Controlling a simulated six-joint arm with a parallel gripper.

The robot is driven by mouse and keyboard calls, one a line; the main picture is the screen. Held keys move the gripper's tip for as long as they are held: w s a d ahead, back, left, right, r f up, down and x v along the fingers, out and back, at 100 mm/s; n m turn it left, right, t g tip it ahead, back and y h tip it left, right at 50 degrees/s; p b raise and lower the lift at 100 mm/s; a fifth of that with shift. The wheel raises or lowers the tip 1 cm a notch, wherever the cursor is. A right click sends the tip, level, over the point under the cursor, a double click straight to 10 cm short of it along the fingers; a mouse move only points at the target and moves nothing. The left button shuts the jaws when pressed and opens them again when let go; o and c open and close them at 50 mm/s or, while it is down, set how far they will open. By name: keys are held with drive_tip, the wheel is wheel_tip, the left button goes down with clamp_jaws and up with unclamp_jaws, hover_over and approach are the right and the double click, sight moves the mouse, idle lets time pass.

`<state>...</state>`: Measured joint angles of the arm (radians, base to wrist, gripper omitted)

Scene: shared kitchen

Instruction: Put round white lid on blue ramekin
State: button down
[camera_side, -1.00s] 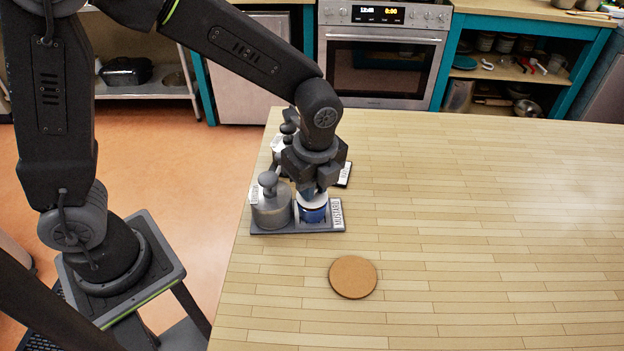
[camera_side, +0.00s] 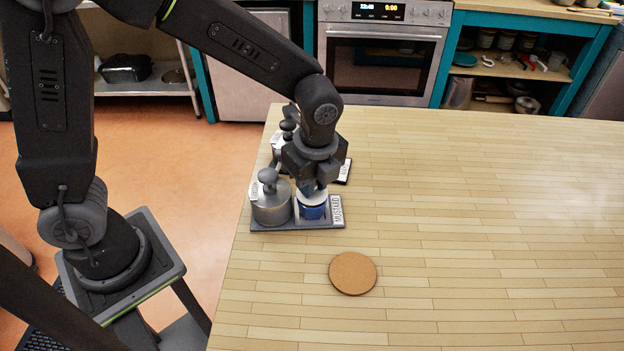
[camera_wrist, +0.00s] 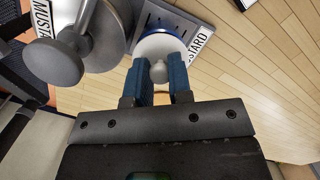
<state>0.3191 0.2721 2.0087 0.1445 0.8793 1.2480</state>
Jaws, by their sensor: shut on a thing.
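The blue ramekin (camera_side: 312,212) stands in the right place of a dark grey tray (camera_side: 290,225), beside the label reading MUSTARD. The round white lid (camera_side: 311,198) is at the ramekin's top, and in the wrist view the lid (camera_wrist: 155,47) covers most of it, with a thin blue rim showing at the far side. My gripper (camera_wrist: 160,72) points down over the ramekin and is shut on the lid's knob. In the side view my gripper (camera_side: 313,188) hides part of the lid. I cannot tell whether the lid is fully seated.
A grey lidded pot (camera_side: 271,207) with a knob stands close left in the same tray. Another tray with a similar pot (camera_side: 280,145) is behind, partly hidden by my arm. A round cork mat (camera_side: 353,273) lies in front. The table to the right is clear.

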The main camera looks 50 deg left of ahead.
sight(315, 196)
drive_tip(key=shift+f, duration=0.55)
drive_tip(key=c, duration=1.3)
unclamp_jaws()
drive_tip(key=r, duration=0.7)
drive_tip(key=d+r, duration=0.1)
drive_tip(key=r, duration=0.3)
drive_tip(key=shift+s+d, duration=0.1)
drive_tip(key=shift+s, duration=0.05)
drive_tip(key=s+a+r+n+t, duration=0.1)
drive_tip(key=s+a+n, duration=0.2)
drive_tip(key=n, duration=0.3)
drive_tip(key=s+a+r+n+t, duration=0.1)
drive_tip(key=s+a+n+t, duration=0.1)
drive_tip(key=s+a+n, duration=0.2)
drive_tip(key=s+a+r+n+t+h, duration=0.1)
drive_tip(key=s+a+n+t, duration=0.1)
drive_tip(key=s+n, duration=0.4)
drive_tip(key=shift+s+a+r+n, duration=0.15)
drive_tip(key=shift+a+n, duration=0.25)
drive_tip(key=shift+n, duration=0.35)
drive_tip(key=shift+a+r+n, duration=0.15)
drive_tip(key=shift+a+n, duration=0.25)
drive_tip(key=shift+n, duration=0.35)
